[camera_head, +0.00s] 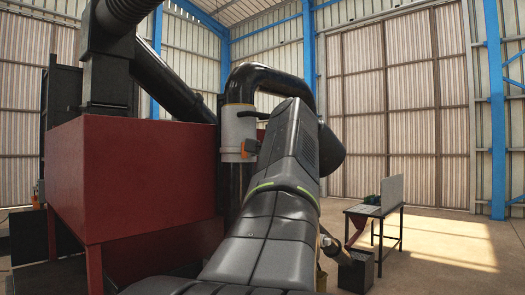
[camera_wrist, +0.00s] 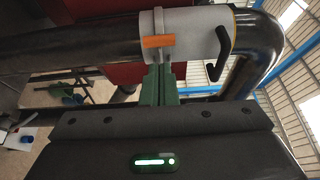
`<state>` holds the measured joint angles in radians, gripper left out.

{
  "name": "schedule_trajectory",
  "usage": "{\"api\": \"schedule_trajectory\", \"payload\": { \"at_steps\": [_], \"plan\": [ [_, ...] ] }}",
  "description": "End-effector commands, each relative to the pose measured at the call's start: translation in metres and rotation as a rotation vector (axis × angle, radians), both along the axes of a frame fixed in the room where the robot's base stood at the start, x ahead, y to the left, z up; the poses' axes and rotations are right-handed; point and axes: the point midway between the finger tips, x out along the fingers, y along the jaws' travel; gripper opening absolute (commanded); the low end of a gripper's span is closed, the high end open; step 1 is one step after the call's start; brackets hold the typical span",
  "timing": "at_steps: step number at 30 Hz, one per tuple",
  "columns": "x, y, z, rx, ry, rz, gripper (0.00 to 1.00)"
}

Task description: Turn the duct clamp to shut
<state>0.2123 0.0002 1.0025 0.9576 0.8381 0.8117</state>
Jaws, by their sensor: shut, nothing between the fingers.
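The duct clamp is a pale grey sleeve around a black pipe. It shows in the head view (camera_head: 237,128) left of my arm and in the wrist view (camera_wrist: 201,36) at the top. A black bent handle (camera_wrist: 216,62) sticks out of the sleeve. My gripper (camera_wrist: 163,72) is shut and empty, its green fingertips just below the orange piece in the wrist view. I cannot tell if they touch the clamp. My arm hides the gripper in the head view.
A large red machine body (camera_head: 135,180) stands at the left, with black ducts above it. The black pipe (camera_head: 270,77) bends over behind my arm. A small table (camera_head: 378,211) stands at the right on open floor.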

Motion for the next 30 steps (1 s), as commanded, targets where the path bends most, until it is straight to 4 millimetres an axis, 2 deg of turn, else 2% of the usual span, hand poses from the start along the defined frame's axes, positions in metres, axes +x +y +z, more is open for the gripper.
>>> {"api": "schedule_trajectory", "payload": {
  "at_steps": [1, 16, 21, 30],
  "plan": [
    [-0.010, 0.003, -0.001, -0.001, -0.005, 0.001, 0.00],
    [-0.082, 0.026, -0.001, -0.001, -0.004, 0.002, 0.00],
    [-0.092, 0.029, 0.000, -0.001, -0.002, 0.000, 0.00],
    [-0.094, 0.029, 0.000, 0.000, -0.001, -0.001, 0.00]
  ]
}}
